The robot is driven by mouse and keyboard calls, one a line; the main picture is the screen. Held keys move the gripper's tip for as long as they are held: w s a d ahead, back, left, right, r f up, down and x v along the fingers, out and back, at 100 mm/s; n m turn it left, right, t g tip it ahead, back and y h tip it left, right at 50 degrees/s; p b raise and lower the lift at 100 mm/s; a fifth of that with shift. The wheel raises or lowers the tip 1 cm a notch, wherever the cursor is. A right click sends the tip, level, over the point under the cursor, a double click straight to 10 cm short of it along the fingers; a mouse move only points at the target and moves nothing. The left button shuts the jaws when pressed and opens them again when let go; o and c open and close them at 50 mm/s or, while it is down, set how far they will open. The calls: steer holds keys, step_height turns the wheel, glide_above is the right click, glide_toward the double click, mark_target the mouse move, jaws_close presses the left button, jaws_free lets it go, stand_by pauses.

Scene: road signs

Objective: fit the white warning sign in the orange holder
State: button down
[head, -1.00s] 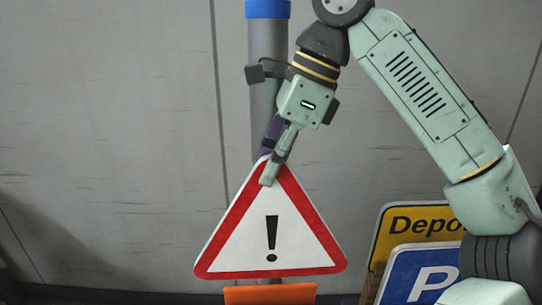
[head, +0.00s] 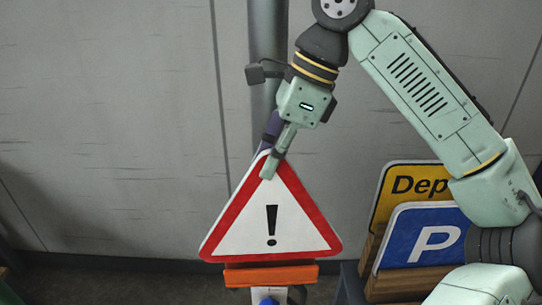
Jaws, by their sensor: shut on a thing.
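The white warning sign (head: 245,236) is a triangle with a red border and a black exclamation mark. It stands nearly upright, point up, in the middle of the head view. My gripper (head: 271,167) is shut on its top corner from above. The orange holder (head: 272,274) is a bar directly below the sign, roughly centred under it. The sign's lower edge meets the holder's top edge in the picture. I cannot tell whether the edge sits in a slot or is just above or in front of it.
A grey post (head: 266,55) rises behind the sign against a grey panelled wall (head: 110,120). At the right, a yellow sign (head: 398,200) and a blue P sign (head: 405,245) stand in a wooden rack (head: 400,287), partly behind my arm. The space left of the sign is clear.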

mark_target(260, 209)
steer(key=shift+f+b, duration=1.15)
steer(key=shift+f, duration=1.65)
steer(key=c, duration=1.5)
jaws_free()
steer(key=shift+c, duration=0.2)
steer(key=v, duration=1.2)
